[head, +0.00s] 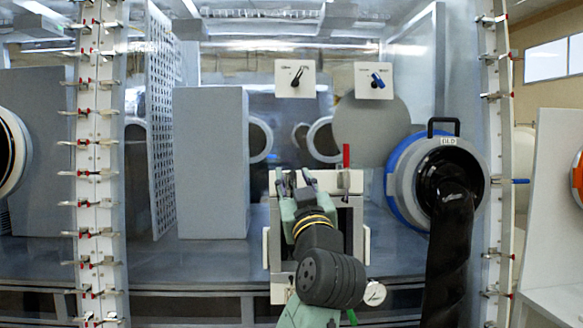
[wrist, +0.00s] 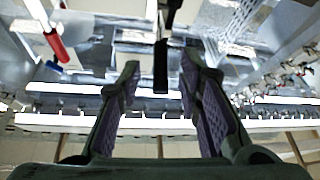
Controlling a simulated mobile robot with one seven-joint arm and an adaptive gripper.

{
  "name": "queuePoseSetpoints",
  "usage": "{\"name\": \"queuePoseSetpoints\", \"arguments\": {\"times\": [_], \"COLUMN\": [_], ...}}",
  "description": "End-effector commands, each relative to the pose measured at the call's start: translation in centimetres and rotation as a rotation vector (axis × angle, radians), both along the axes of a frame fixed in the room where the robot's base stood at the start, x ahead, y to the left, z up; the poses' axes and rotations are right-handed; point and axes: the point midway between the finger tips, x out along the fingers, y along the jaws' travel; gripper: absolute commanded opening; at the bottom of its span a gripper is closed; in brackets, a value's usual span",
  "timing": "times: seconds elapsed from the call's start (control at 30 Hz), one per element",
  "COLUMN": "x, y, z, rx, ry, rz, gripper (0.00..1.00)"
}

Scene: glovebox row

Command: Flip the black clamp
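The black clamp's handle (wrist: 160,66) hangs in the upper middle of the wrist view, between the two fingers of my gripper (wrist: 157,82). Gaps show on both sides of the handle, so the fingers are open and not shut on it. In the head view my gripper (head: 298,184) is at the top left of a box with an open front (head: 358,235). There the clamp is mostly hidden by my fingers. A red-handled clamp (head: 346,156) stands upright to the right of my gripper; its red handle (wrist: 54,44) is at the upper left in the wrist view.
Above the box are a panel with a black knob (head: 296,78) and one with a blue knob (head: 375,80). A large grey block (head: 210,165) stands at left. A round port with a black glove (head: 440,185) is at right.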

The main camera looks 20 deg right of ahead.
Motion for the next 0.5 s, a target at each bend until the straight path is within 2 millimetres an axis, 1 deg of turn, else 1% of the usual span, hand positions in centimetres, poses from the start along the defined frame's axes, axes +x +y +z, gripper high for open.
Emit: {"name": "queuePoseSetpoints", "arguments": {"times": [0.03,0.1,0.2,0.5], "x": [0.7,1.4,2.0,2.2], "y": [-0.1,-0.2,-0.3,-0.3], "z": [0.5,0.7,0.9,0.9], "rx": [0.001,0.002,0.001,0.0], "ry": [0.001,0.0,0.0,-0.001], "rz": [0.001,0.002,0.001,0.0], "gripper": [0.32,0.32,0.32,0.32]}}
